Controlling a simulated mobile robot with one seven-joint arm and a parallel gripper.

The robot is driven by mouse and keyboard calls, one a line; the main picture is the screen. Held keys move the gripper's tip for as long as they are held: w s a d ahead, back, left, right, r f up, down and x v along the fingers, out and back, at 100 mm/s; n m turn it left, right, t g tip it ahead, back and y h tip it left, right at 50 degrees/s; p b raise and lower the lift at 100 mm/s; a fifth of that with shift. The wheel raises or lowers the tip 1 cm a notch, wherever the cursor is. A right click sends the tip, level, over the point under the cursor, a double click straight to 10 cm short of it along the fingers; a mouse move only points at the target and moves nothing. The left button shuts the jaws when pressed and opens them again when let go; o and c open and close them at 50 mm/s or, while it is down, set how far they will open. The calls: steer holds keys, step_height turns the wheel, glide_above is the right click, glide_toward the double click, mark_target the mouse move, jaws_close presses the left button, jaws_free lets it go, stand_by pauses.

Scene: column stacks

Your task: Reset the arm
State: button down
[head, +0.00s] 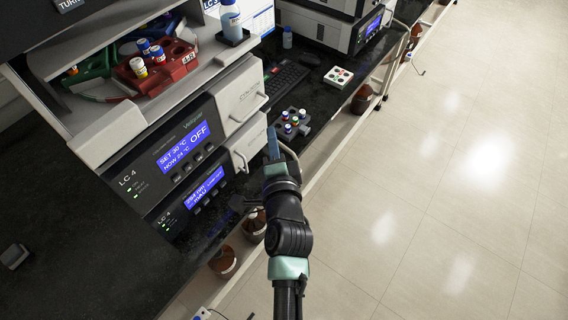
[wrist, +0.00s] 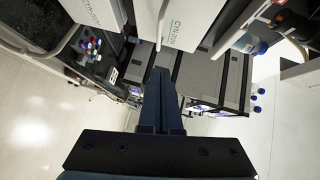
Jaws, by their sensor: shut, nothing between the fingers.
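My arm reaches up from the bottom middle of the head view, over the front edge of the bench. My gripper (head: 273,140) is at its end, with blue fingers together and nothing between them. In the wrist view the gripper (wrist: 160,85) points away from the camera, its fingers shut, toward the front of the instrument stack. In the head view the fingertips appear beside the white drawer front (head: 247,142) and left of a small grey vial rack (head: 302,130). I cannot tell the exact gap to them.
The LC 4 stack (head: 160,160) has lit displays. A red rack (head: 160,70) with vials sits on its upper shelf. A white tray (head: 338,76) and keyboard (head: 287,82) lie on the dark bench. Brown bottles (head: 223,262) stand below the bench edge. The floor (head: 450,200) at right is clear.

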steer(key=v, duration=0.5)
steer(key=shift+s+a+f, duration=0.15)
steer(key=shift+s+a, duration=0.05)
steer(key=shift+s, duration=0.2)
